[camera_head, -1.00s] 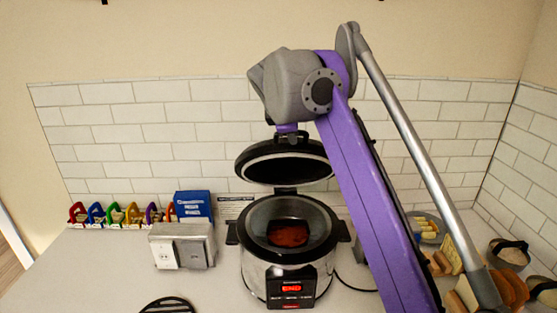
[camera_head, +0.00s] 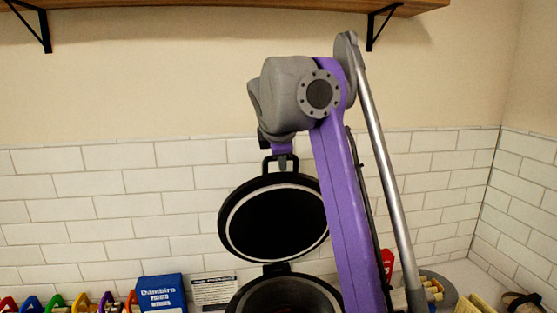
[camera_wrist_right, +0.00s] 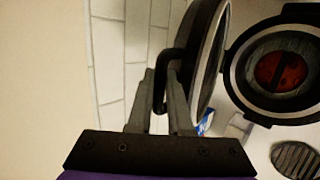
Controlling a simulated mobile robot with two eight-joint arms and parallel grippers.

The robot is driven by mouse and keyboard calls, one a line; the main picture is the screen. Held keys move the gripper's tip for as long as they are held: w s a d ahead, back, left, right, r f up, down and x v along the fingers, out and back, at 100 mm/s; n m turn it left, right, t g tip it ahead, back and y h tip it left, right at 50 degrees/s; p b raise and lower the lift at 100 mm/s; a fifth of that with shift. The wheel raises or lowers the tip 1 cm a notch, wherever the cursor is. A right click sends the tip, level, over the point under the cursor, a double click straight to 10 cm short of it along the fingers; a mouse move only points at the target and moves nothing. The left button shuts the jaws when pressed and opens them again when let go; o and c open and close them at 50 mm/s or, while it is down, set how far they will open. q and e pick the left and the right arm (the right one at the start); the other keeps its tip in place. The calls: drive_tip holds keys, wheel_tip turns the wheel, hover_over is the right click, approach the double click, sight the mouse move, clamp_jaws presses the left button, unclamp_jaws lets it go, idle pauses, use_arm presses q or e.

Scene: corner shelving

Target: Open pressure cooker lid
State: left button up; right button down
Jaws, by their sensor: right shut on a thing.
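The pressure cooker (camera_head: 287,292) stands on the counter at the bottom of the head view, its lower body cut off. Its black lid (camera_head: 275,222) is raised on the hinge at the back, steeply tilted, with its dark underside facing me. My right gripper (camera_head: 282,163) is at the top of the lid, shut on the black lid handle (camera_head: 268,167). The right wrist view shows the fingers (camera_wrist_right: 161,92) around the handle (camera_wrist_right: 168,58), with the lid (camera_wrist_right: 208,45) edge-on. The open pot (camera_wrist_right: 237,75) shows red food (camera_wrist_right: 280,70) inside. My left gripper is not in view.
A blue box (camera_head: 162,292) and a small sign (camera_head: 215,290) stand left of the cooker. Several coloured clips line the far left. A wooden shelf (camera_head: 225,12) hangs above. The tiled wall (camera_head: 120,210) is behind the lid. A dark round trivet (camera_wrist_right: 297,160) lies near the pot.

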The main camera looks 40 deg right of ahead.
drive_tip(key=shift+f, duration=0.1)
drive_tip(key=c, duration=0.8)
unclamp_jaws()
drive_tip(key=shift+c, duration=0.2)
